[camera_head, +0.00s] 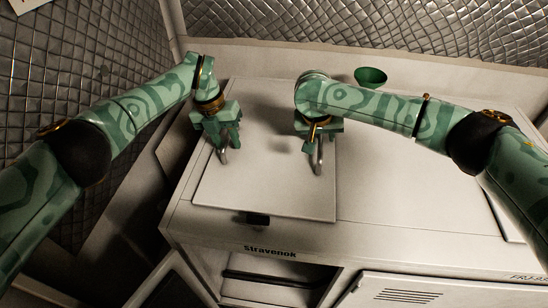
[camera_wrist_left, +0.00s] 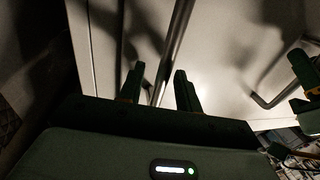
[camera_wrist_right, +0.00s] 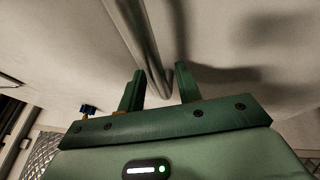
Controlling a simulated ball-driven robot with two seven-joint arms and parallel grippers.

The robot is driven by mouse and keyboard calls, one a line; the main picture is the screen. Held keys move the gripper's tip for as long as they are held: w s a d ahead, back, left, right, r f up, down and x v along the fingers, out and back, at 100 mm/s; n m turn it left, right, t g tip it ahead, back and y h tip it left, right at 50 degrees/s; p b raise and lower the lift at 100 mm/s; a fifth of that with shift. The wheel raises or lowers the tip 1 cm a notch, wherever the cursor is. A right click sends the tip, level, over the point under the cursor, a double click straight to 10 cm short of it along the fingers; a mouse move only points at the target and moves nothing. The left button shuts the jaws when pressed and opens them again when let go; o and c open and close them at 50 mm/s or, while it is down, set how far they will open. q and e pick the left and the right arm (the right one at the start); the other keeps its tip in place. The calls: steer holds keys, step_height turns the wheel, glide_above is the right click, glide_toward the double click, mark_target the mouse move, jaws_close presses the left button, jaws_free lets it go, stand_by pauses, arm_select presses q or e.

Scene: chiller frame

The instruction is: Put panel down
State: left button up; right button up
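The white square panel (camera_head: 265,185) lies flat on the left part of the chiller's top, with two metal handles. My left gripper (camera_head: 223,150) is at the left handle (camera_head: 224,156). In the left wrist view, its fingers (camera_wrist_left: 160,88) stand apart on either side of the handle bar (camera_wrist_left: 172,50), with gaps showing. My right gripper (camera_head: 318,150) is at the right handle (camera_head: 319,160). In the right wrist view, its fingers (camera_wrist_right: 160,88) are spread, with the handle (camera_wrist_right: 142,50) between them. Whether the panel is fully seated cannot be told.
The white chiller (camera_head: 420,225) carries the panel. A green bowl or funnel (camera_head: 371,77) stands at the back. A black latch (camera_head: 257,219) is at the panel's front edge. Quilted metal walls (camera_head: 330,22) stand behind and at left. The chiller top right of the panel is mostly clear.

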arm_select(q)
steer(key=shift+r, duration=0.1)
steer(key=shift+w+r, duration=0.1)
steer(key=shift+r, duration=0.15)
arm_select(e)
steer(key=shift+a+r, duration=0.1)
steer(key=shift+r, duration=0.1)
arm_select(q)
step_height(320, 180, up, 11)
steer(key=a, duration=0.2)
steer(key=shift+w+a, duration=0.15)
steer(key=shift+w, duration=0.05)
arm_select(e)
steer(key=v, duration=1.1)
steer(key=shift+r, duration=0.2)
steer(key=shift+s+a, duration=0.1)
arm_select(q)
steer(key=w+a+p, duration=0.1)
steer(key=a, duration=0.5)
steer(key=shift+w, duration=0.2)
arm_select(e)
steer(key=shift+r, duration=0.8)
